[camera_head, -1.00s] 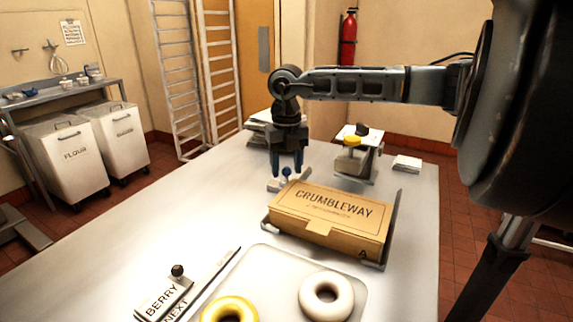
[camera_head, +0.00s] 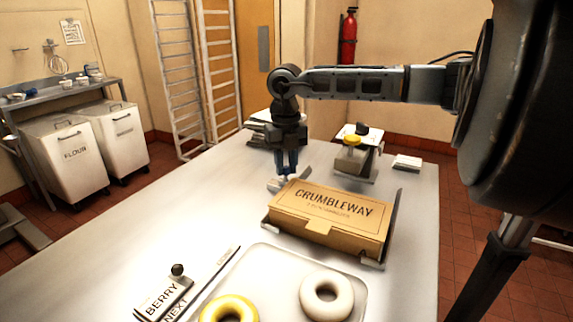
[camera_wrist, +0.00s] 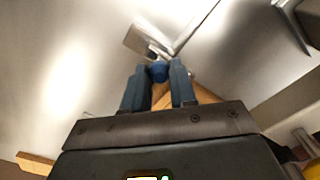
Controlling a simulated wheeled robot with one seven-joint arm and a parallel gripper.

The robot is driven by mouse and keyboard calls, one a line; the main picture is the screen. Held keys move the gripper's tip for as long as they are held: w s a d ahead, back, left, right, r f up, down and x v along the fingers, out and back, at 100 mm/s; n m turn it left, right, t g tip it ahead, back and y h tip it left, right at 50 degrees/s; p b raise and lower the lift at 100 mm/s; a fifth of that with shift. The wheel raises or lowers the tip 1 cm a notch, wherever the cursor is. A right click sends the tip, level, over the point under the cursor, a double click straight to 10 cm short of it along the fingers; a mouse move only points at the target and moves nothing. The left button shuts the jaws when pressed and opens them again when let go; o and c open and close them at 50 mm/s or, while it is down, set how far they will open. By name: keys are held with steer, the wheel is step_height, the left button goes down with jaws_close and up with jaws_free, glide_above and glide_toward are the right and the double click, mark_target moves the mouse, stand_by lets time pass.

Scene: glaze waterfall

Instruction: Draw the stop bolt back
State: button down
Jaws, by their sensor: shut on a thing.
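My gripper (camera_head: 287,174) points down behind the far left corner of the cardboard box, over the small metal bracket (camera_head: 273,185). In the wrist view my gripper (camera_wrist: 160,70) is shut on the blue knob (camera_wrist: 159,72) of the stop bolt, with one finger on each side. In the head view the fingers hide the knob. The bracket (camera_wrist: 140,40) shows just beyond the fingertips in the wrist view. How far the bolt is drawn cannot be told.
A closed box marked CRUMBLEWAY (camera_head: 328,222) sits in a metal holder beside the bracket. A stand with a yellow knob (camera_head: 353,141) is behind it. A tray (camera_head: 268,258) with two rings and a BERRY sign (camera_head: 163,298) are in front. The table's left side is clear.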

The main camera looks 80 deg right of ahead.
steer(key=w, duration=0.1)
steer(key=w+d+b, duration=0.1)
steer(key=w, duration=0.1)
steer(key=shift+w+f, duration=0.1)
steer(key=shift+w, duration=0.15)
steer(key=shift+w+d, duration=0.15)
steer(key=shift+w, duration=0.1)
steer(key=c, duration=0.9)
jaws_free()
steer(key=shift+r, duration=0.2)
steer(key=shift+r+b, duration=0.75)
steer(key=shift+r, duration=3.1)
